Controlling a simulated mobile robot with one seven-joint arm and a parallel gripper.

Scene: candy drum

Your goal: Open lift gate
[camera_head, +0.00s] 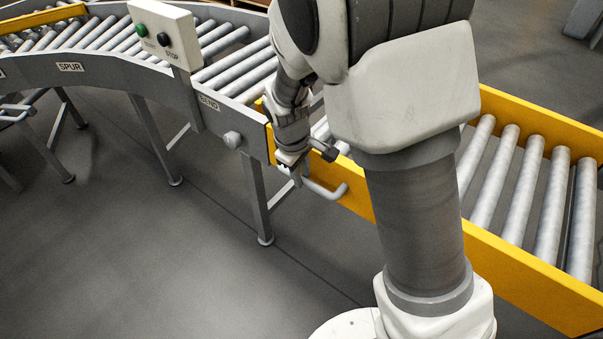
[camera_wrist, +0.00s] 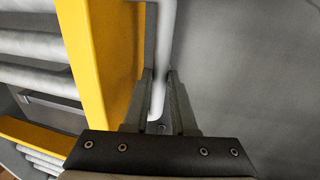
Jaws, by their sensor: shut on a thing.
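The lift gate (camera_head: 535,265) is a yellow-sided section of roller conveyor at the right in the head view, lying level with the grey conveyor. Its yellow side rail also shows in the wrist view (camera_wrist: 95,70). A light grey bar handle (camera_head: 328,191) sticks out from the rail's outer side. My gripper (camera_head: 290,163) is at the handle's left end. In the wrist view my gripper (camera_wrist: 160,95) has its two dark fingers on either side of the handle bar (camera_wrist: 159,90), shut on it. My arm hides the middle of the gate.
A grey curved conveyor (camera_head: 110,72) labelled SPUR runs to the left. A control box (camera_head: 163,33) with a green and a black button stands on its edge. A conveyor leg (camera_head: 257,200) stands near my gripper. The floor (camera_head: 150,260) in front is clear.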

